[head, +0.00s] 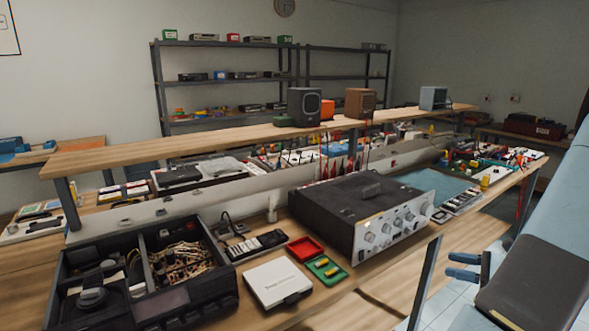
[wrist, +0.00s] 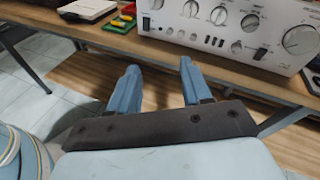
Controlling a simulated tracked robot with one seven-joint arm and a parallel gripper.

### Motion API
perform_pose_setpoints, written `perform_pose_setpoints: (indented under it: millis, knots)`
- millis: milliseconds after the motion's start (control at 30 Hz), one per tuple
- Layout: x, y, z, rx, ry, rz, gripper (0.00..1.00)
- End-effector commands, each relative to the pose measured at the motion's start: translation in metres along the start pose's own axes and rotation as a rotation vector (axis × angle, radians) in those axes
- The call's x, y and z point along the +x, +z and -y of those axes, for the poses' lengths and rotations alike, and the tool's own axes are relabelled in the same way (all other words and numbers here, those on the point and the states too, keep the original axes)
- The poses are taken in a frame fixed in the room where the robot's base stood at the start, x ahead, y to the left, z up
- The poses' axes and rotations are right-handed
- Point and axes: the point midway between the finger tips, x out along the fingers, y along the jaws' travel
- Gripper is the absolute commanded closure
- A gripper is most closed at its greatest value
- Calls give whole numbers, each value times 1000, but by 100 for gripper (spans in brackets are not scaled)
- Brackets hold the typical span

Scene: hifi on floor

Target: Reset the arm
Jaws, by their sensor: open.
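My gripper (head: 463,266) is at the right of the head view, in front of the workbench's near edge. Its two blue fingers point left and stand apart with nothing between them. In the wrist view my gripper (wrist: 158,72) also shows open and empty, with floor and a wooden board below the fingers. The fingertips are short of the bench edge and touch nothing that I can see. My light blue arm fills the right edge of the head view.
The workbench (head: 330,316) holds a large knobbed amplifier (head: 350,215), an open black case (head: 145,275), a white device (head: 278,283), and red (head: 305,248) and green (head: 327,268) trays. A raised shelf (head: 230,140) carries speakers. Tiled floor (wrist: 45,60) lies in front.

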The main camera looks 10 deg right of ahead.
Motion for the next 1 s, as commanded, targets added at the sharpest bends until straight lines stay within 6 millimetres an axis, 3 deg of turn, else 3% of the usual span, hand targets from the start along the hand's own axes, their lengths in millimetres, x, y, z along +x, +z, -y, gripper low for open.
perform_pose_setpoints:
  millis: [200,500,733,1000]
  knots:
    - [46,56,-18,-166,239,-89,52]
    - [90,122,-57,-421,534,-206,52]
    - [111,167,-90,-641,731,-291,52]
    - [122,213,-128,-925,923,-384,52]
